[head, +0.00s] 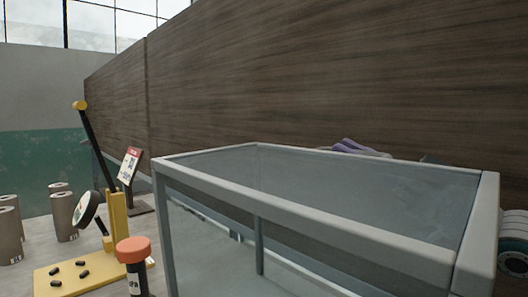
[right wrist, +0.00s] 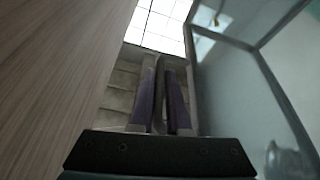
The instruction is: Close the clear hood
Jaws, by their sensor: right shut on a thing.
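The clear hood (head: 310,208), a box of see-through panels with a pale grey frame, fills the middle and right of the head view. Its frame and panels also show at the right of the right wrist view (right wrist: 235,75). My right gripper (head: 349,144) shows as purple fingers just beyond the hood's far edge, mostly hidden behind it. In the right wrist view its two purple fingers (right wrist: 162,68) are close together, shut on a thin part of the hood that is barely visible. My left gripper is out of view.
A brown wood-grain wall (head: 300,75) stands close behind the hood, leaving little room. At left are a yellow lever press (head: 115,215), grey cylinders (head: 63,215), an orange-capped bottle (head: 134,255) and a small sign (head: 130,165). A dark roll (head: 513,258) is at far right.

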